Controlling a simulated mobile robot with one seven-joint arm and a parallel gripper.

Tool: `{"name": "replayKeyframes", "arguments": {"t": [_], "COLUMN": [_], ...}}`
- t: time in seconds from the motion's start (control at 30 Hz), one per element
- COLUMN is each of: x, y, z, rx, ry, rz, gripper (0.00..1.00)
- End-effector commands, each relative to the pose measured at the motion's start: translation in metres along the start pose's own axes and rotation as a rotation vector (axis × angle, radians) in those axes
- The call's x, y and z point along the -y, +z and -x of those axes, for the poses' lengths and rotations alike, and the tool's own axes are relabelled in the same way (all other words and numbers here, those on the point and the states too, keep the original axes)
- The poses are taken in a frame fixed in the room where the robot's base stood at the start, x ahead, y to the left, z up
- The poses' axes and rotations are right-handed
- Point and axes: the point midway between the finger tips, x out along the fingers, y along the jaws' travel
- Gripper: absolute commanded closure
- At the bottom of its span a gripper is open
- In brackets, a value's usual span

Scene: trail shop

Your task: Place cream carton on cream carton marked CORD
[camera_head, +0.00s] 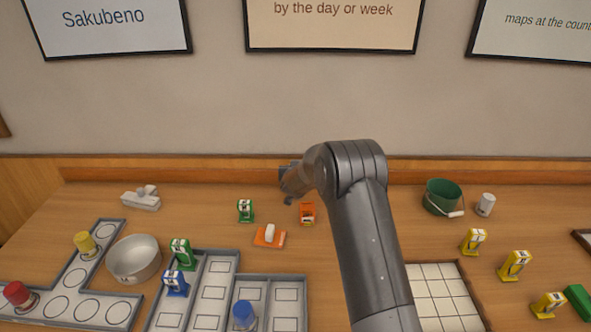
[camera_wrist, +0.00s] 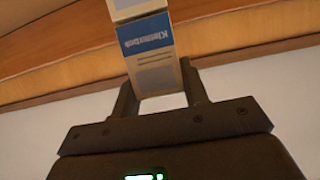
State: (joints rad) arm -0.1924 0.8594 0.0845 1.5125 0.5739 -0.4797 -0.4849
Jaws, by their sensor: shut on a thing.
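My gripper (camera_wrist: 157,92) is shut on a cream carton (camera_wrist: 155,76) with a blue printed label. The carton is between the two fingers and extends beyond their tips to the top edge of the wrist view, where it is cut off. In the head view my gripper (camera_head: 288,181) is small and dark, above the back part of the counter, partly hidden by my arm. The held carton cannot be made out there. I cannot pick out a carton marked CORD in either view; my arm covers part of the counter.
A metal bowl (camera_head: 134,262) and grey circle-marked boards are left. A green bucket (camera_head: 443,197), white can (camera_head: 486,205) and tiled panel (camera_head: 440,298) are right.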

Motion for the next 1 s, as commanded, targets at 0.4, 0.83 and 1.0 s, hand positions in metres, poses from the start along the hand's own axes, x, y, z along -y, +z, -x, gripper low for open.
{"name": "replayKeyframes", "arguments": {"t": [0.4,0.83,1.0], "x": [0.000,0.000,0.001], "y": [0.003,0.000,0.000], "z": [-0.001,0.009,0.038], "rx": [0.001,0.002,0.001], "ry": [0.000,-0.001,-0.001], "rz": [0.000,0.001,0.001], "gripper": [0.39,0.38,0.38]}}
